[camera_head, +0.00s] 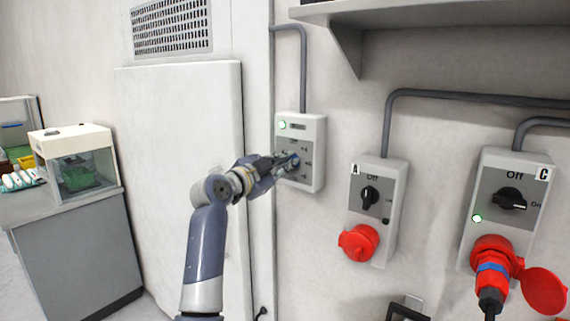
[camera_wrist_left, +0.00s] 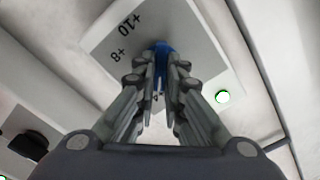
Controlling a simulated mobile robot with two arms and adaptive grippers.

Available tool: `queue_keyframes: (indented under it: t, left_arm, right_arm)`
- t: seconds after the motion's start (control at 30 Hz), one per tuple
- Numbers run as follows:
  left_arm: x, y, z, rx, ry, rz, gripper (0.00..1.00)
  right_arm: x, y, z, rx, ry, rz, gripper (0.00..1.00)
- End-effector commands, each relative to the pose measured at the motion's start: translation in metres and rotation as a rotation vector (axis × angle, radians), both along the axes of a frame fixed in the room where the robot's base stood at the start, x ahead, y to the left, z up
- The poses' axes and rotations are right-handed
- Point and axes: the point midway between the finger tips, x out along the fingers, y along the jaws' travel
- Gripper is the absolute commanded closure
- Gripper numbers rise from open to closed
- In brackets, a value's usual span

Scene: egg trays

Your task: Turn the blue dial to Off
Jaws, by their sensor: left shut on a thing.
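The blue dial (camera_head: 295,159) sits on a white wall box (camera_head: 318,130) with a grey face plate, left of the other switch boxes. My left gripper (camera_head: 287,163) reaches it from the left and covers much of it in the head view. In the left wrist view the gripper (camera_wrist_left: 162,75) is shut on the blue dial (camera_wrist_left: 161,48). Markings "+10" and "+8" show on the plate (camera_wrist_left: 190,30); the dial's pointer and the Off mark are hidden or too small to read. A green light (camera_head: 282,125) is lit on the box. My right gripper is not in view.
Switch box A (camera_head: 395,180) with a black knob and red socket, and box C (camera_head: 535,185) with a plugged-in red connector (camera_head: 492,259), are on the wall at right. A shelf (camera_head: 440,12) hangs above. A white door (camera_head: 150,150) and a cabinet (camera_head: 75,250) stand at left.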

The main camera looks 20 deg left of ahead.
Motion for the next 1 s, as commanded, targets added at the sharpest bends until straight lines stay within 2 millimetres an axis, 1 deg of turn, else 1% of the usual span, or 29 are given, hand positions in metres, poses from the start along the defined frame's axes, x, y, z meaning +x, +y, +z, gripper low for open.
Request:
queue_keyframes:
  t: [0.27,0.7,1.0]
  left_arm:
    - [0.001,0.001,0.000,-0.160,0.063,0.000,1.00]
    - [0.002,0.003,0.001,-0.506,0.190,0.001,1.00]
    - [0.002,0.004,0.000,-0.657,0.245,0.001,1.00]
  right_arm:
    - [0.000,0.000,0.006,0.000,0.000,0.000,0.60]
    - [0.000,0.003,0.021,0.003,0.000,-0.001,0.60]
    - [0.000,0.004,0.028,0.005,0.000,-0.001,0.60]
